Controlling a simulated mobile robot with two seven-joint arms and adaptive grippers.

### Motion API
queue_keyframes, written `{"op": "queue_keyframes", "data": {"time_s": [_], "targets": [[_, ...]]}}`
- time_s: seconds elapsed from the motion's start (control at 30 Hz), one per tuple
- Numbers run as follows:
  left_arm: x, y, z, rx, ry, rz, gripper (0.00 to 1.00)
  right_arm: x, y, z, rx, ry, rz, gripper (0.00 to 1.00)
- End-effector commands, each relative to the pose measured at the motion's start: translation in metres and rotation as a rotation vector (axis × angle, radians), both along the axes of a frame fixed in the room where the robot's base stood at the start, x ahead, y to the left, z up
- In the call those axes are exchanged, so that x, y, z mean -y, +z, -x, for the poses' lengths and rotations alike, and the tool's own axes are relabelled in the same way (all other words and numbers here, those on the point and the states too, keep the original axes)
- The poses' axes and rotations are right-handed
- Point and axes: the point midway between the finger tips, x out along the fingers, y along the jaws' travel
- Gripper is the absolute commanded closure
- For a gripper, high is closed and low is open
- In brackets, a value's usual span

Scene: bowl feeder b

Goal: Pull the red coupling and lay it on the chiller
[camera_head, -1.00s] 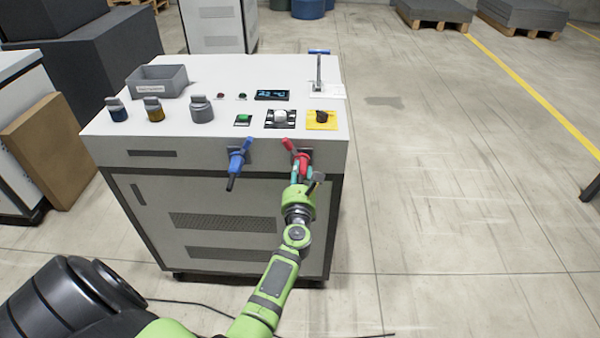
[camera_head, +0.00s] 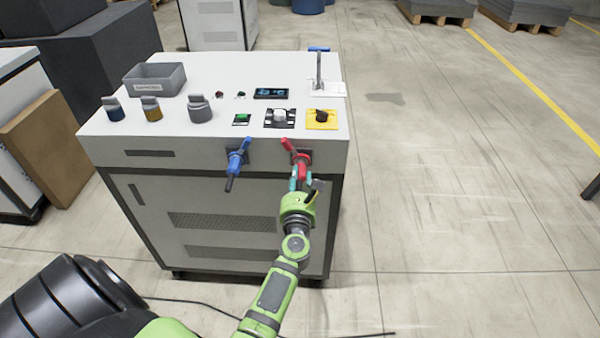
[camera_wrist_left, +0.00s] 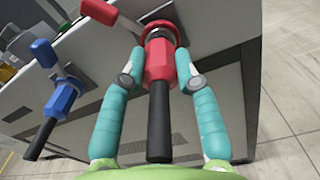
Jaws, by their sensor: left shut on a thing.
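The red coupling (camera_head: 301,170) is on the front face of the chiller (camera_head: 230,155), near its right end. In the left wrist view the red coupling (camera_wrist_left: 159,62) has a black hose end pointing down and a red lever (camera_wrist_left: 100,11) beside it. My left gripper (camera_head: 300,180) is shut on the coupling, with a teal finger on each side of it in the wrist view (camera_wrist_left: 160,65). The coupling's top is against the ring of its port; I cannot tell whether it is still engaged. My right gripper is not in view.
A blue coupling (camera_head: 236,164) with a blue lever hangs to the left on the same face. The chiller top carries a grey bin (camera_head: 155,80), several bottles, switches and a T-handled post (camera_head: 319,72). Bare patches lie between them. The floor to the right is clear.

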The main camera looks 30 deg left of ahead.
Motion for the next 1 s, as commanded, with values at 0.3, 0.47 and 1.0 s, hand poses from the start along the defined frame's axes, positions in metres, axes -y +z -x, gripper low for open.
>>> {"op": "queue_keyframes", "data": {"time_s": [0.3,0.47,1.0], "targets": [[0.006,0.001,0.012,0.001,0.004,0.000,1.00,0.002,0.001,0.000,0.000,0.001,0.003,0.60],[0.010,0.000,0.017,0.001,0.002,0.001,1.00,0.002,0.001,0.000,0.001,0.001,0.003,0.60],[0.014,0.000,0.022,0.000,0.000,0.001,1.00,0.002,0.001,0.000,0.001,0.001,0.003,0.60]]}}
